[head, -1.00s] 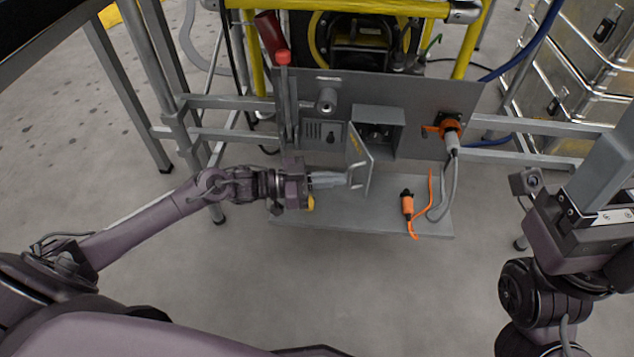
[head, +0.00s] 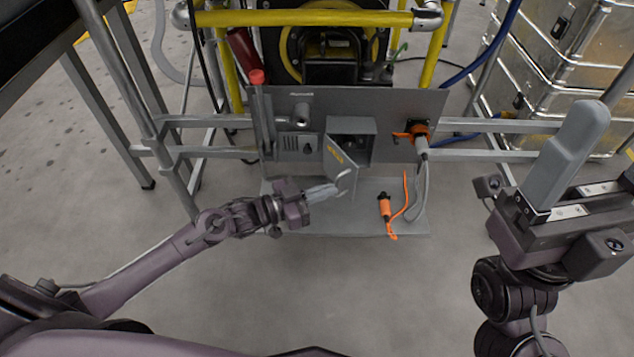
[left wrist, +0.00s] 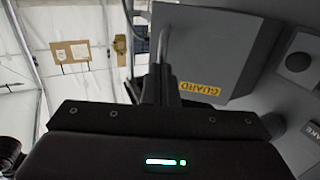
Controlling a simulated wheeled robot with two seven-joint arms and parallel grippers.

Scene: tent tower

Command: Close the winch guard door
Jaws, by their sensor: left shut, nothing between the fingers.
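The grey winch guard door (head: 346,163) stands partly open, swung out from the left side of the small grey box (head: 355,126) on the panel. Its outer face carries a yellow GUARD label and a bar handle (head: 344,178). The label also shows upside down on the door in the left wrist view (left wrist: 215,55). My left gripper (head: 337,189) is shut and empty, its fingertips at the door's outer face by the handle. Whether they touch is unclear. My right gripper (head: 580,165) is at the right, far from the door; its jaw opening is unclear.
An orange plug (head: 385,206) with an orange strap lies on the grey lower shelf (head: 300,221), right of the door. Another orange connector (head: 417,134) with a grey cable is on the panel. A red-topped lever (head: 257,77) rises at left. Metal cases (head: 555,60) stand at back right.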

